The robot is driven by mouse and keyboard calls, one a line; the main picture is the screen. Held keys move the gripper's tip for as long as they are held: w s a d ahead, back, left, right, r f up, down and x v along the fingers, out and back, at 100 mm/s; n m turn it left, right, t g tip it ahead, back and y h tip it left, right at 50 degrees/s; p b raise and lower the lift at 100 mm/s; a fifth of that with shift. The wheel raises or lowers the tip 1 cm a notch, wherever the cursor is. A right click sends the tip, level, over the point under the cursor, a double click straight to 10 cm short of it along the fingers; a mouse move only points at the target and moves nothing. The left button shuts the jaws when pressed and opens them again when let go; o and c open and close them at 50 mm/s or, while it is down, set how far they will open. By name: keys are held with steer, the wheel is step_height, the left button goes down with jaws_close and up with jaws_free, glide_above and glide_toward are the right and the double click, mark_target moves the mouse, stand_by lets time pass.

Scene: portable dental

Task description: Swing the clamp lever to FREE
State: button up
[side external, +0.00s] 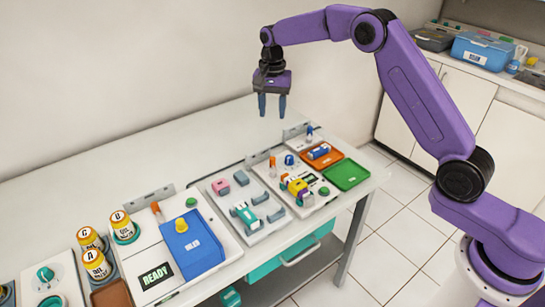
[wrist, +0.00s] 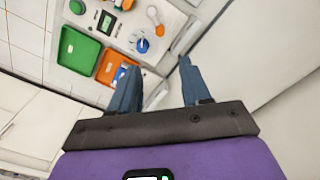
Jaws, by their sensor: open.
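My gripper (side external: 272,104) is open and empty, high above the back part of the table, pointing down. In the wrist view its two blue-grey fingers (wrist: 157,72) are apart with nothing between them. No FREE label is readable, so I cannot tell for certain which part is the clamp lever. Another orange handle (side external: 156,208) stands near the READY display (side external: 156,276).
A blue dial (wrist: 140,43) is on the panel. A green tray (side external: 346,175) and an orange tray (side external: 320,153) lie at the table's right end. The table's back strip is clear.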

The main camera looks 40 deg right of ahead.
mark_target(272, 158)
step_height(272, 158, down, 18)
steer(key=shift+r, duration=0.25)
stand_by(0.4)
jaws_close()
